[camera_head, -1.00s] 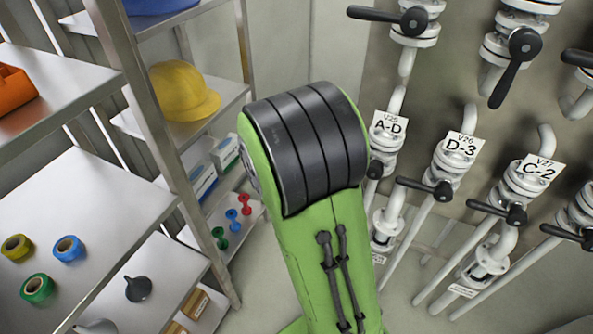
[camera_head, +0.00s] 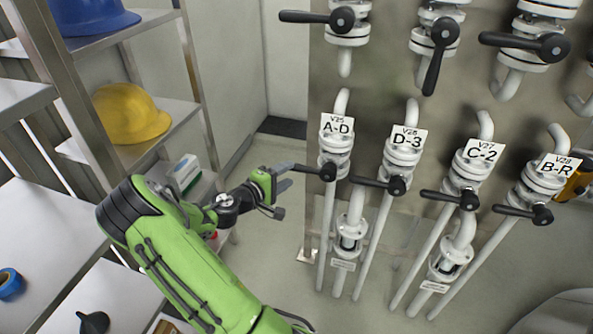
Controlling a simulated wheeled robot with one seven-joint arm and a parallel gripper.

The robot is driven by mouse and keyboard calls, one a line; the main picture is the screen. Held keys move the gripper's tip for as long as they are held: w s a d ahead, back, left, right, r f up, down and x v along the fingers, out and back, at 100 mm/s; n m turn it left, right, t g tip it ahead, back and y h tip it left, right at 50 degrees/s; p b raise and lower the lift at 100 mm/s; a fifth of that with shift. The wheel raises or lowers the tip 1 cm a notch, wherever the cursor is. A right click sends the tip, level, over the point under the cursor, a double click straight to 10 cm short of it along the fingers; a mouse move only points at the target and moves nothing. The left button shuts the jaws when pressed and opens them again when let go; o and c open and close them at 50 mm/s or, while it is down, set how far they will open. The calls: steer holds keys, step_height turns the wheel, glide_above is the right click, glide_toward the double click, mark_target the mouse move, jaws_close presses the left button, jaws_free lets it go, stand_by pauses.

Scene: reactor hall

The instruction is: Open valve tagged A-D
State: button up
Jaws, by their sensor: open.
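The tag reading A-D (camera_head: 337,125) hangs on a white valve (camera_head: 336,158) at the left end of the lower row on the grey panel. Its black lever (camera_head: 312,170) points left, across the pipe, from a round hub. My gripper (camera_head: 286,176) is at the end of my green arm, just left of the lever's free end. It is open. The lever tip is close to the fingers; I cannot tell whether they touch it or whether it lies between them.
Neighbouring valves are tagged D-3 (camera_head: 406,145), C-2 (camera_head: 480,162) and B-R (camera_head: 553,170), with levers pointing left. More valves run above. A metal shelf with a yellow helmet (camera_head: 130,114) stands left. Floor between shelf and panel is clear.

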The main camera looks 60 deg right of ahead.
mark_target(295, 170)
steer(key=x, duration=0.6)
steer(key=shift+b, duration=0.3)
jaws_close()
steer(key=shift+f, duration=0.1)
